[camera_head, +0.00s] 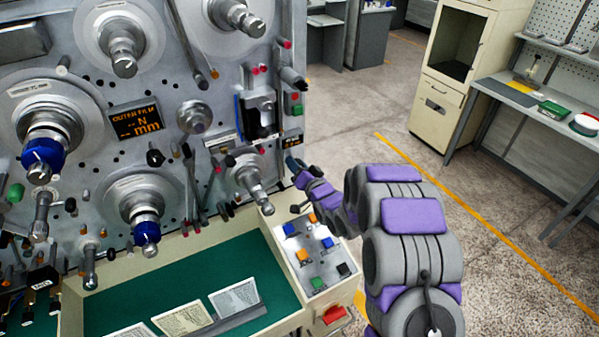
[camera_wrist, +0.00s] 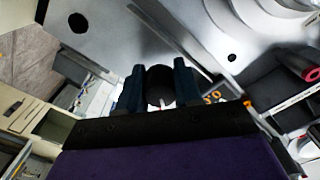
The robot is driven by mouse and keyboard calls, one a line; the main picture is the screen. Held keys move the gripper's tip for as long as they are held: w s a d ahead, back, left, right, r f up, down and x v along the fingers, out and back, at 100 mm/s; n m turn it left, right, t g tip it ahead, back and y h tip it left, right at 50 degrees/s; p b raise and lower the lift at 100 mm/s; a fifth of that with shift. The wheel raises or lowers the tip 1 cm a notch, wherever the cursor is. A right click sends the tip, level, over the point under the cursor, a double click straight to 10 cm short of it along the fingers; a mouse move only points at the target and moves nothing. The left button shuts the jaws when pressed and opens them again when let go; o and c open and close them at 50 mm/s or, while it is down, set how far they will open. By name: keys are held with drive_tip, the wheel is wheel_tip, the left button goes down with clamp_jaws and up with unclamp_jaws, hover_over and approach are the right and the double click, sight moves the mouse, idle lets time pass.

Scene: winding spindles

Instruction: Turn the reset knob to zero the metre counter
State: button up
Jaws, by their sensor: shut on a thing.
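My gripper (camera_head: 293,165) is at the right edge of the grey machine panel in the head view, just below a small dark display with orange digits (camera_head: 291,142), likely the metre counter. In the wrist view, the two dark blue fingers of my gripper (camera_wrist: 158,88) are shut on a round black knob (camera_wrist: 159,82), one on each side. A short pale mark shows at the knob's lower edge. The knob is hidden behind my gripper in the head view. Part of the orange digits (camera_wrist: 212,97) shows in the wrist view, too cut off to read.
Spindles with large discs (camera_head: 135,205) stick out of the panel on the left. A spindle (camera_head: 254,186) juts out left of my gripper. A button box (camera_head: 312,255) and a green tray (camera_head: 170,290) lie below. Open floor (camera_head: 350,110) is to the right.

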drive_tip(key=n+b, duration=0.6)
drive_tip(key=shift+d+f, duration=0.1)
drive_tip(key=shift+f, duration=0.2)
drive_tip(key=shift+r+n+b, duration=0.2)
drive_tip(key=shift+n+b, duration=0.55)
drive_tip(key=shift+n, duration=0.15)
drive_tip(key=o, duration=0.9)
drive_tip(key=shift+w, duration=0.1)
drive_tip(key=shift+p+v, duration=0.35)
drive_tip(key=shift+v, duration=3.15)
drive_tip(key=shift+r, duration=0.1)
